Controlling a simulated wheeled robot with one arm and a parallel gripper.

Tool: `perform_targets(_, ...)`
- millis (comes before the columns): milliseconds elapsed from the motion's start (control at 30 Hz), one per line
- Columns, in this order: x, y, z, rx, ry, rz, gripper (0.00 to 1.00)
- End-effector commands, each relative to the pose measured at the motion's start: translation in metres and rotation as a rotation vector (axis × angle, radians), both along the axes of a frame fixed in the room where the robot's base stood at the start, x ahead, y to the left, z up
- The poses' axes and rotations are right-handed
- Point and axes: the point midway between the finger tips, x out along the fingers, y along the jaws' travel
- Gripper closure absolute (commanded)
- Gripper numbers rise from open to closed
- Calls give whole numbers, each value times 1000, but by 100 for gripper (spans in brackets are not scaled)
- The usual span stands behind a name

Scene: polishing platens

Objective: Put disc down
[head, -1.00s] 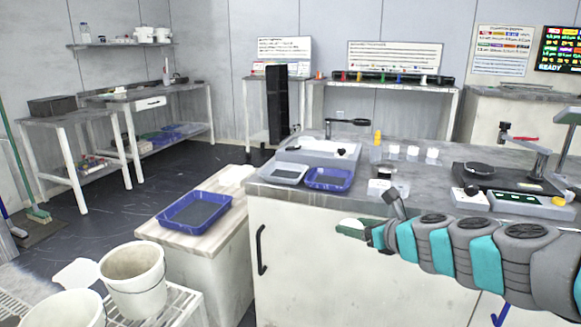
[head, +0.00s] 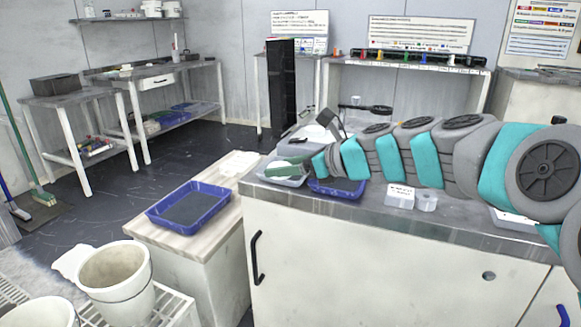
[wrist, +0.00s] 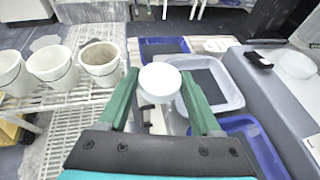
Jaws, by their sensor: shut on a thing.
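The white round disc (wrist: 160,82) sits between the green fingertips of my gripper (wrist: 160,88) in the wrist view. In the head view my gripper (head: 284,168) is over the left end of the counter, above the white tray (head: 284,181), and the disc cannot be made out clearly there. In the wrist view the disc overlaps the left part of this white tray (wrist: 234,98), which has a dark grey floor. The disc appears held above it, though the height is hard to tell.
A blue tray (head: 350,192) stands to the right of the white tray on the counter. Another blue tray (head: 152,218) lies on the lower wooden-topped cabinet (head: 150,243). White buckets (head: 115,275) stand on a wire rack at the lower left. A small white box (head: 400,197) stands farther right.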

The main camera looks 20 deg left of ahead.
Motion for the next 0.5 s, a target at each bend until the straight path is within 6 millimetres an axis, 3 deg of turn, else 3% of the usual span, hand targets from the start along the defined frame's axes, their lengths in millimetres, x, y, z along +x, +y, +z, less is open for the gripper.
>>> perform_targets(200,41,8,-5,-2,0,-5,95)
perform_targets(500,81,17,-10,-2,3,-2,95)
